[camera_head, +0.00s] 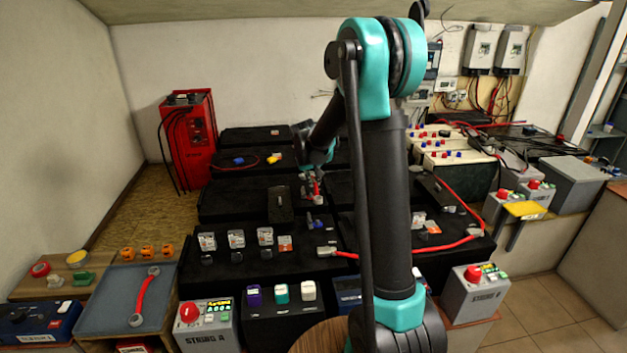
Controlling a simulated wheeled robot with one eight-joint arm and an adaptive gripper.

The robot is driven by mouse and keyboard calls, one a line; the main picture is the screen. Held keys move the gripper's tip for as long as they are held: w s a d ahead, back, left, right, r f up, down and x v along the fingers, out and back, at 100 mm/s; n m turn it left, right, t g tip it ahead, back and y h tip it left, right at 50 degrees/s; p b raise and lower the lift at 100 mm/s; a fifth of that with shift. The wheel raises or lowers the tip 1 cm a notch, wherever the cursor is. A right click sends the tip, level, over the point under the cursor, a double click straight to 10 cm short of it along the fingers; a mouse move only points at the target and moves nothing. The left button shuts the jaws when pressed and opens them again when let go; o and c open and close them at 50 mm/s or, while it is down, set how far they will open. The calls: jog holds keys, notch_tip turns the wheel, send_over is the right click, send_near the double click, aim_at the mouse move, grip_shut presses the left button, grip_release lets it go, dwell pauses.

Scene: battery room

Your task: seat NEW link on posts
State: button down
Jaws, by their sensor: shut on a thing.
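My gripper (311,176) is in the middle of the battery bank, partly behind my own arm. It is shut on a small red link (317,188) with grey ends, held above the black battery tops. I cannot read any NEW mark on it. Another red link (146,292) with grey ends lies on the grey tray (105,285) at the left front. The black batteries (235,199) carry small posts, several of them under clear covers (236,238).
A red charger (187,140) stands at the back left. A red cable (400,254) runs across the front batteries. Control boxes STRING A (207,335) and STRING B (473,300) stand in front. Pale batteries (455,155) and a grey box (570,183) are at right.

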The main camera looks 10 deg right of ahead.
notch_tip(320, 180, down, 8)
jog(key=shift+r, duration=0.25)
dwell(0.5)
jog(key=shift+a+f, duration=0.1)
jog(key=shift+f, duration=1.1)
dwell(2.6)
jog(key=c, duration=1.5)
grip_release()
jog(key=shift+o, duration=0.4)
jog(key=o, duration=0.4)
jog(key=shift+c, duration=0.2)
jog(key=shift+r, duration=4.05)
